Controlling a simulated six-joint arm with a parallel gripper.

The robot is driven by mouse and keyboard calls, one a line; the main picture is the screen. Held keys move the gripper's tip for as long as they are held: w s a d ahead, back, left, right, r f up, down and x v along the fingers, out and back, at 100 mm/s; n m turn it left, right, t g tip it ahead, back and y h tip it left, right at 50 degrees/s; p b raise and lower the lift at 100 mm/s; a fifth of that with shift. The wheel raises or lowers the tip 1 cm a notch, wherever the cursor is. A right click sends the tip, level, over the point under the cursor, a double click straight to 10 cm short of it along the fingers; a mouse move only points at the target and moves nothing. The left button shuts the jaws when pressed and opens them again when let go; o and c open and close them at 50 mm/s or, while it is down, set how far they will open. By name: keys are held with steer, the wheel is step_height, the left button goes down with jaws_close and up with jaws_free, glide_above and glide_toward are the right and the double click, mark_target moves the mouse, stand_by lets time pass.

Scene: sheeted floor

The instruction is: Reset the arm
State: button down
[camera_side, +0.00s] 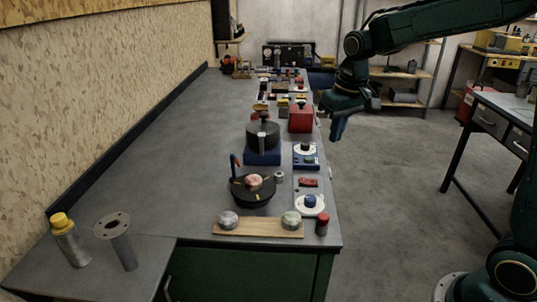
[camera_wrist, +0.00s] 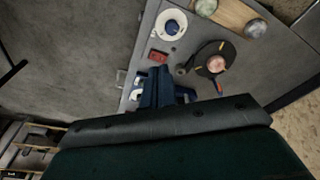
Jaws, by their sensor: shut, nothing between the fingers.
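My gripper (camera_side: 338,128) hangs beside the right edge of the long grey workbench (camera_side: 165,130), over the floor in the side view. Its fingers point down. In the wrist view my gripper (camera_wrist: 160,75) shows as blue fingers held together, with nothing between them. The fingers overlap the bench's edge in that view. My dark green arm reaches in from the right in the side view.
The bench holds a wooden board (camera_side: 258,228) with two round knobs, a black pan (camera_side: 252,192), a dark pot (camera_side: 263,134) on a blue base, and a red box (camera_side: 300,117). Grey floor (camera_side: 385,190) is clear between the bench and a right-hand table (camera_side: 505,125).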

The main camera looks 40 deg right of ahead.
steer(key=s+a+r+n+t, duration=0.1)
steer(key=s+a+r, duration=0.1)
steer(key=s, duration=0.9)
steer(key=s+a+r+n+t, duration=0.1)
steer(key=s+a+r+t, duration=0.1)
steer(key=s, duration=1)
steer(key=shift+a+t, duration=0.3)
steer(key=shift+a, duration=0.55)
steer(key=c, duration=2.1)
jaws_free()
